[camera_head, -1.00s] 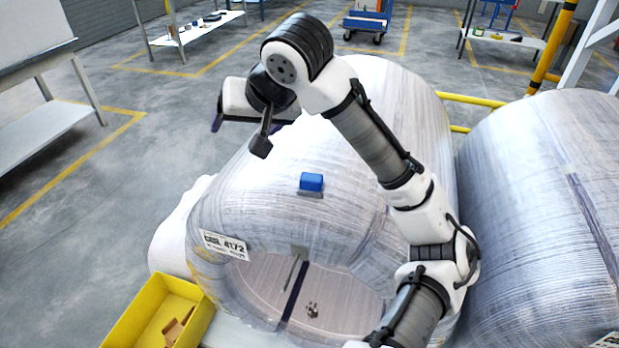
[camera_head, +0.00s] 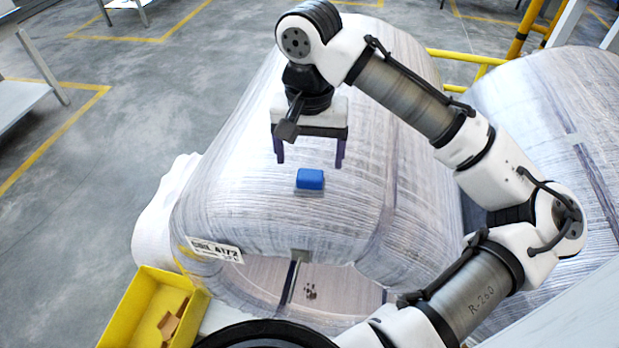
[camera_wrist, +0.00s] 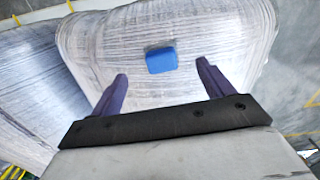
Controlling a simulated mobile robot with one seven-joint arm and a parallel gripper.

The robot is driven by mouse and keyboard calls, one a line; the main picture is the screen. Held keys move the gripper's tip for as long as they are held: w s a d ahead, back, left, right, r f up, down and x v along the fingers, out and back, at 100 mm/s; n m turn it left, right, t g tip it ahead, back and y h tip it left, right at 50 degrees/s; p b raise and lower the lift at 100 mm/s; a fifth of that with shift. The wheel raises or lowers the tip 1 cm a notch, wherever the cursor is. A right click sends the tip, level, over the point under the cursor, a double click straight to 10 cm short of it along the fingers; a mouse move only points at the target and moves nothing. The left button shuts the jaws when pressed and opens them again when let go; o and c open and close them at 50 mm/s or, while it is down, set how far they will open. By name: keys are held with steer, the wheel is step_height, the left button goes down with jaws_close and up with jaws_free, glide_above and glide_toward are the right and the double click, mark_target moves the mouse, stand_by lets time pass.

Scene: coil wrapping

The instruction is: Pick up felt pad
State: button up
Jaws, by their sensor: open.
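A small blue block with a thin grey layer along its lower edge, which I take as the felt pad (camera_head: 310,180), lies on top of the wrapped coil (camera_head: 230,200). My gripper (camera_head: 310,162) is open and empty, its two dark purple fingers pointing down, just behind and apparently above the pad. In the wrist view, the blue pad (camera_wrist: 161,60) lies between the lines of the two spread fingers (camera_wrist: 162,69), beyond their tips and apart from them. Nothing hides the pad in either view.
A yellow bin (camera_head: 150,305) with brown pieces stands at the lower left. A white label (camera_head: 215,249) is on the coil's front edge. A second wrapped coil (camera_head: 545,100) stands close on the right, with yellow rails (camera_head: 465,65) behind.

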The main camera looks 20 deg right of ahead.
mark_target(310, 177)
steer(key=shift+w+f+p, duration=0.15)
steer(key=shift+f+p, duration=0.55)
steer(key=shift+f, duration=3.05)
steer(key=c, duration=1.1)
steer(key=shift+r, duration=0.15)
step_height(310, 177, up, 20)
steer(key=shift+f+b, duration=0.1)
steer(key=shift+b, duration=0.5)
